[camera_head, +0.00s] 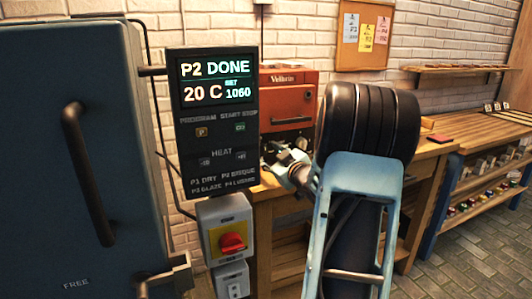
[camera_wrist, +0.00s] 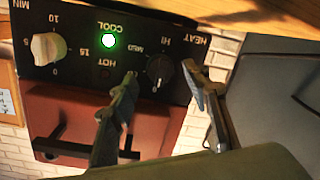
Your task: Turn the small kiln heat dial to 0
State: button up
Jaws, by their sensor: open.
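The small kiln is a red-orange box (camera_head: 288,100) on the wooden bench in the head view. In the wrist view its black control panel (camera_wrist: 75,18) appears upside down above a red front (camera_wrist: 160,125). The dark round heat dial (camera_wrist: 158,70) has HI and MED marks near it; its exact setting is too small to read surely. My gripper (camera_wrist: 160,73) is open, with one fingertip on each side of the heat dial. I cannot tell whether they touch it. In the head view my gripper (camera_head: 290,168) is small and partly hidden by my arm.
A pale dial (camera_wrist: 47,48) with numbers and a lit green COOL lamp (camera_wrist: 108,41) share the panel. A large blue-grey kiln (camera_head: 60,180) stands left, with a display panel (camera_head: 215,130) and a red switch (camera_head: 232,243). The bench (camera_head: 290,190) lies below the small kiln.

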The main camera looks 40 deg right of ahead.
jog(key=f+v, duration=0.1)
jog(key=v, duration=0.9)
jog(key=shift+r, duration=0.4)
